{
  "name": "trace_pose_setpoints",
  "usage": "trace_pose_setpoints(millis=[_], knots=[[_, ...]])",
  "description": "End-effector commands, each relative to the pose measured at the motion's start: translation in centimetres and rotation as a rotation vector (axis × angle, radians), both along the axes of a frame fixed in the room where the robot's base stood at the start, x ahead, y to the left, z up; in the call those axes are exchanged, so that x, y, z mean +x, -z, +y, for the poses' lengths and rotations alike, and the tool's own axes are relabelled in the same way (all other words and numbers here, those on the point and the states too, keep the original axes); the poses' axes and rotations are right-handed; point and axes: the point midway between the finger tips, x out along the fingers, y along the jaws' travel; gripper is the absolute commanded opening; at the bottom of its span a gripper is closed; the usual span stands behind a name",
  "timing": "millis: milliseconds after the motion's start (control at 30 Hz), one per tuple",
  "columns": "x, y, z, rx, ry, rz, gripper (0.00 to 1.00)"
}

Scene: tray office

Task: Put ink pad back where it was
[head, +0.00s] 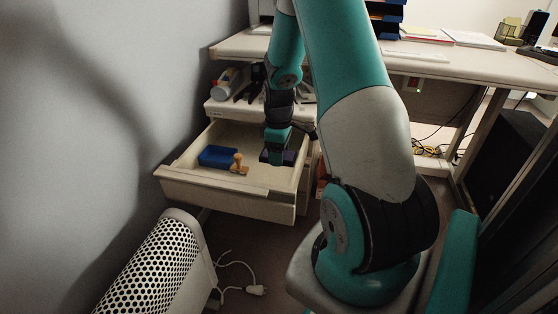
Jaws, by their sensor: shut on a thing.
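My gripper (277,157) points down into the right part of an open drawer (217,196). It is shut on a small dark, purplish block, which looks like the ink pad (290,158). The fingers hide part of the pad. I cannot tell whether the pad touches the drawer floor or hangs just above it. A blue box (214,156) lies in the left part of the drawer. A wooden stamp (238,163) stands beside the box, between it and the pad.
A bottle (226,78) and dark items sit on the cabinet top above the drawer. The desk (440,62) overhangs behind. A perforated white heater (160,262) stands before the drawer at left, near a white plug and cable (256,290). The drawer's front middle is bare.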

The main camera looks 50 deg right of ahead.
Motion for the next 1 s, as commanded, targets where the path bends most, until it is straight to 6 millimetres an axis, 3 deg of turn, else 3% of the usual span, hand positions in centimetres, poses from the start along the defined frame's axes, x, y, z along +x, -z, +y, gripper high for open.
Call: trace_pose_setpoints(millis=[33,100,833,867,967,1000], knots=[[0.0,1.3,0.0,0.001,0.0,0.002,0.36],[0.0,1.8,0.0,0.0,0.0,0.0,0.36],[0.0,2.9,0.0,0.0,0.0,0.0,0.36],[0.0,2.9,0.0,0.0,0.0,0.0,0.63],[0.0,2.9,0.0,0.0,0.0,0.0,0.86],[0.0,2.9,0.0,0.0,0.0,0.0,0.86]])
